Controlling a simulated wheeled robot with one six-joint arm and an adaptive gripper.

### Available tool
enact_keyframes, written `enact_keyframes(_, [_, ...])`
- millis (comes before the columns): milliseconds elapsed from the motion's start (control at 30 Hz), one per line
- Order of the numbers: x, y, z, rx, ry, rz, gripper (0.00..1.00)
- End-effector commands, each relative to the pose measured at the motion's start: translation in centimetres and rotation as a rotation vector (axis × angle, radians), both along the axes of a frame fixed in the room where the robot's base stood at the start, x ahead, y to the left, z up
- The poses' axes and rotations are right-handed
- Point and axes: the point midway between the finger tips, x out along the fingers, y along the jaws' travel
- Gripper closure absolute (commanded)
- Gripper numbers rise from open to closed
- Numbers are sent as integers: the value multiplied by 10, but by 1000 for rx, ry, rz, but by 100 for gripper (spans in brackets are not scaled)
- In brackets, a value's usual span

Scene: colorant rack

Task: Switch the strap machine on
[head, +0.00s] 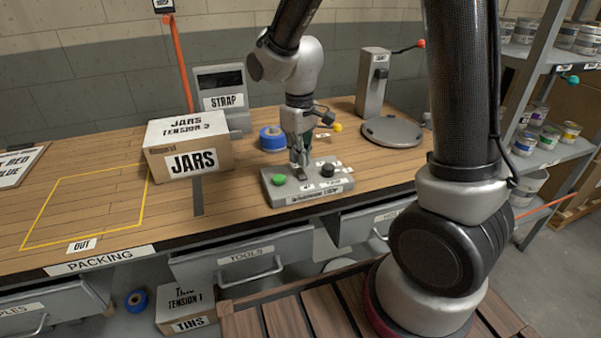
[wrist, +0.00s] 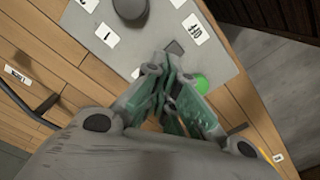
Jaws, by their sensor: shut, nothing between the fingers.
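A grey control box (head: 318,197) sits on the bench's front part. It has a green button (head: 278,180) at its left and a black knob (head: 328,170) at its right. In the wrist view its top panel (wrist: 150,55) shows the green button (wrist: 201,84), the black knob (wrist: 129,8) and a small dark grey square part (wrist: 175,47). My gripper (head: 300,171) is shut and empty, pointing down over the box between button and knob. Its tips are close to the square part; I cannot tell whether they touch. The strap machine (head: 222,80), labelled STRAP, stands behind.
A JARS carton (head: 188,146) stands left of the control box. A blue tape roll (head: 271,137) lies behind the box. A round grey plate (head: 392,131) with a post (head: 372,80) is at the back right. A yellow-outlined area at left is clear.

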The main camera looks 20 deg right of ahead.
Motion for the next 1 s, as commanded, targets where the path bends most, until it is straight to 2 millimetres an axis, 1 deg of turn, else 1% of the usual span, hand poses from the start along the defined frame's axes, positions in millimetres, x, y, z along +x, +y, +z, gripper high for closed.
enact_keyframes(1000, [0, 0, -16, 0, 0, 0, 100])
